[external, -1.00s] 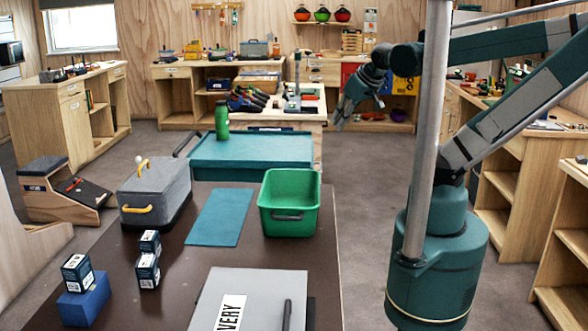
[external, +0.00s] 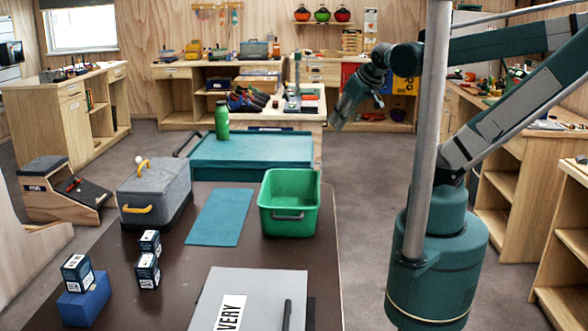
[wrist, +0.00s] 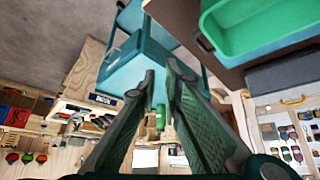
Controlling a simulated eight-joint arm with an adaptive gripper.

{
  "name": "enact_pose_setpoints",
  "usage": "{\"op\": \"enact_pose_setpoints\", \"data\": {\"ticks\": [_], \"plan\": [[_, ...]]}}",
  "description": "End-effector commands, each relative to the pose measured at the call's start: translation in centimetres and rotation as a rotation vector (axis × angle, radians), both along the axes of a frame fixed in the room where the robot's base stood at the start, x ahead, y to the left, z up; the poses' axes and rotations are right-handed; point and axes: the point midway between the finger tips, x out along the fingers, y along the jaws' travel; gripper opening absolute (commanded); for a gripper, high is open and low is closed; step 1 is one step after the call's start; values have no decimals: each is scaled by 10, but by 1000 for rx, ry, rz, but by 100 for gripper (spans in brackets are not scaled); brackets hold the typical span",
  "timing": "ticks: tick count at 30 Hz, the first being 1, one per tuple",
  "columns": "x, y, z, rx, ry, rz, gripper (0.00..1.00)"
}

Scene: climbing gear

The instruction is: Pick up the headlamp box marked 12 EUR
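Three small dark boxes with white printed panels stand on the dark table at the left of the external view. One box (external: 76,272) sits on a blue block (external: 84,300). Another box (external: 150,242) appears stacked on or directly behind a third box (external: 147,271). The price marks are too small to read, so I cannot tell which is marked 12 EUR. My gripper (external: 336,122) is raised, right of and well away from the boxes. In the wrist view my gripper (wrist: 161,72) is open and empty, and none of the boxes can be made out there.
The table (external: 165,308) also holds a grey cooler (external: 154,190) with yellow handles, a teal mat (external: 220,217), a green bin (external: 289,204) and a grey case (external: 252,290). A teal cart (external: 250,150) with a green bottle (external: 222,122) stands behind.

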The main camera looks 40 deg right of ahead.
Motion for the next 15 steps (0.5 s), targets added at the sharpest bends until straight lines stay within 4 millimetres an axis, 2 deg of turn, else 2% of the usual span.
{"op": "enact_pose_setpoints", "data": {"ticks": [1,7,15], "plan": [[0,0,0,0,0,0,17],[0,0,0,0,0,0,43],[0,0,0,0,0,0,45]]}}
